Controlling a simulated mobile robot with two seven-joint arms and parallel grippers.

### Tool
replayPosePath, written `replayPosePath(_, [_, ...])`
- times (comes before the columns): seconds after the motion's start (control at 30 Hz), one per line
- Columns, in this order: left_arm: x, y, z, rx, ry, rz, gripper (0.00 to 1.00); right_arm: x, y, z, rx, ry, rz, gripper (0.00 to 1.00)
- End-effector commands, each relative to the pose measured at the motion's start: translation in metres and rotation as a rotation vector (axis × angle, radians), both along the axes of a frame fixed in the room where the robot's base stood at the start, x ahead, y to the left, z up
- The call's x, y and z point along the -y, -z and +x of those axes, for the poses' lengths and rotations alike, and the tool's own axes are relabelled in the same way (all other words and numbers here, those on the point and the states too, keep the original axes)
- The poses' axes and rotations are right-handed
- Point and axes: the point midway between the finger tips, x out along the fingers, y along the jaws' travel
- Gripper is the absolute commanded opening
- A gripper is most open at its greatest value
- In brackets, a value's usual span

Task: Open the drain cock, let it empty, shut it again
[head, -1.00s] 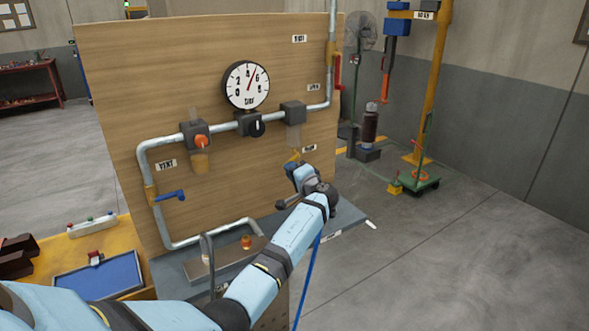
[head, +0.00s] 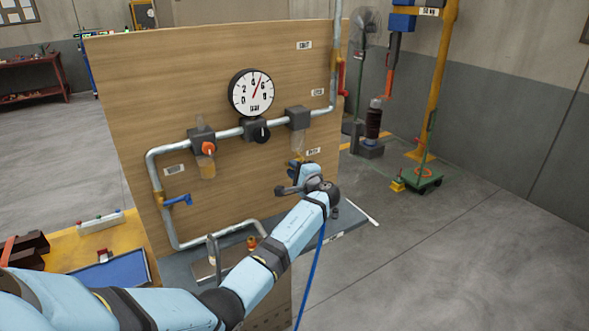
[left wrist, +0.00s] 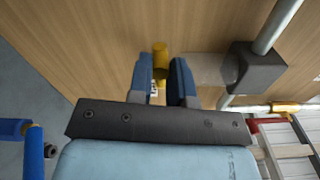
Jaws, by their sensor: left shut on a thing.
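The drain cock is a small brass-yellow piece (head: 299,159) under the clear bowl (head: 298,142) of the right-hand black unit (head: 297,117) on the wooden panel. In the left wrist view the cock (left wrist: 160,58) stands between the two blue fingers of my left gripper (left wrist: 162,80), at their tips. My left gripper (head: 301,167) is shut on it. The fingers and wrist hide part of the cock in the head view, and I cannot tell how far it is turned. No liquid is clearly visible in this bowl. My right gripper is not in view.
A round gauge (head: 251,92) and a left unit with an orange knob (head: 208,148) and amber liquid are on the panel. A blue lever (head: 179,200) is lower left, a red handle (head: 341,75) at right. A grey shelf (head: 345,226) runs below.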

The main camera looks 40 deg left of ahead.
Motion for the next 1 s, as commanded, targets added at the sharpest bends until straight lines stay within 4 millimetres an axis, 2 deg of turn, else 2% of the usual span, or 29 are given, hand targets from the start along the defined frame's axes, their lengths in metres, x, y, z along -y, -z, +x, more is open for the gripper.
replayPosePath(0.27, [0.0, -0.002, 0.001, 0.004, 0.001, 0.002, 0.0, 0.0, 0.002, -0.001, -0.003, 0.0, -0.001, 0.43])
replayPosePath(0.3, [0.0, -0.002, 0.001, 0.004, 0.001, 0.002, 0.23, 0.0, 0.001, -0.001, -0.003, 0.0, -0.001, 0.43])
replayPosePath(0.4, [0.0, -0.002, 0.001, 0.004, 0.0, 0.001, 0.44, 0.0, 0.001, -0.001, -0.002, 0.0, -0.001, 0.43])
replayPosePath(0.77, [0.006, 0.001, -0.002, 0.001, 0.001, 0.0, 0.44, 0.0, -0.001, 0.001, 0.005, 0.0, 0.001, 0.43])
replayPosePath(0.87, [0.018, 0.002, -0.007, 0.003, 0.002, -0.001, 0.44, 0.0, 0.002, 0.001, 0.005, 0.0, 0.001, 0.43])
replayPosePath(1.0, [0.046, 0.003, -0.018, 0.003, 0.003, -0.002, 0.44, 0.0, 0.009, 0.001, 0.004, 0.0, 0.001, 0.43])
